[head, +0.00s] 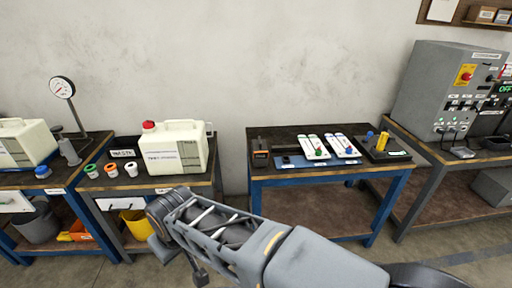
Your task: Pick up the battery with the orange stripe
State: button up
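My arm reaches across the lower middle of the view, in front of the tables. Small dark parts at the low end of my arm (199,275) hang near the bottom edge. My gripper's fingers cannot be made out, and I see nothing held.
The middle table also bears white trays (314,147) and a black stand with a yellow cylinder (382,141). The left table holds a cream jug (175,148) and several coloured-lid cups. A grey control cabinet (450,88) stands right. A gap separates left and middle tables.

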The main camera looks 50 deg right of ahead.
aim_at(260, 149)
jog(key=z, duration=0.55)
jog(key=i, duration=0.85)
jog(key=z, duration=1)
jog(key=i, duration=0.3)
jog(key=z, duration=0.2)
